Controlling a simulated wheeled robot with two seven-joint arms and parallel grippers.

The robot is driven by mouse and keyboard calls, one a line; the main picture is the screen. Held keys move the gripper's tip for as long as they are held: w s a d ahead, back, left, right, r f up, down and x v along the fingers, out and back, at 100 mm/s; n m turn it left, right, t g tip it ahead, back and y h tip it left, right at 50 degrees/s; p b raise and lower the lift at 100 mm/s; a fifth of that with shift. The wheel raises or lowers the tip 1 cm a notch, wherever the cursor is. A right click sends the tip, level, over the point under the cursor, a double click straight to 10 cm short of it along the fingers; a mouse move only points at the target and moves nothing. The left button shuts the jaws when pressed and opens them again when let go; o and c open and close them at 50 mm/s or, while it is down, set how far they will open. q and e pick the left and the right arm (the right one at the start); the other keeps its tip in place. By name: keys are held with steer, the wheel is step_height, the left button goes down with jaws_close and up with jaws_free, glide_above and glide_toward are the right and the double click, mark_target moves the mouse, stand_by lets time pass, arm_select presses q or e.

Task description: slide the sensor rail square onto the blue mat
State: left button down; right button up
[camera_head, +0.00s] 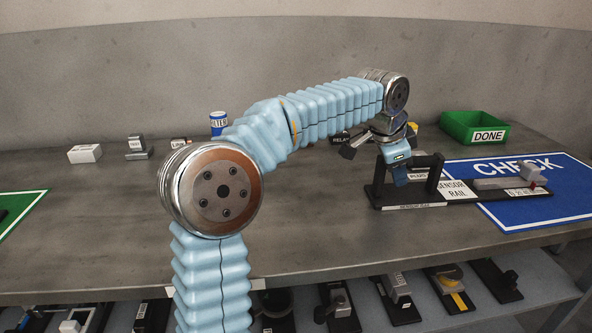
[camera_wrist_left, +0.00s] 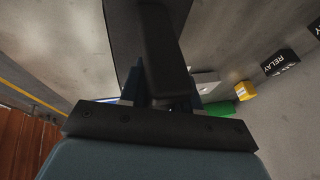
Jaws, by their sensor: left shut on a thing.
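The sensor rail (camera_head: 404,207) is a long black base with a raised black handle on two posts at its left part. White labels mark it, and a grey block with a red spot sits toward its right end. My left gripper (camera_head: 397,174) is shut on the handle, coming down from above. In the left wrist view the dark handle (camera_wrist_left: 162,55) runs up between the blue fingers (camera_wrist_left: 165,92). The blue mat (camera_head: 545,208), marked CHECK, lies at the right. The rail's right part overlaps the mat; its left part, with the handle, is off it. My right gripper is out of view.
A green DONE bin (camera_head: 470,127) stands behind the mat. A dark RELAY part (camera_head: 350,144) lies left of my gripper. A white box (camera_head: 85,153) and other small parts are at the back left. The table's front middle is clear; a lower shelf holds several parts.

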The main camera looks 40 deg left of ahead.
arm_select(q)
steer(key=shift+f, duration=0.2)
steer(key=c, duration=0.7)
jaws_free()
steer(key=shift+c, duration=0.2)
steer(key=shift+r, duration=0.1)
steer(key=d+v, duration=0.1)
steer(key=v, duration=1)
steer(key=shift+a+r, duration=0.4)
steer(key=shift+a, duration=0.1)
steer(key=shift+s, duration=0.1)
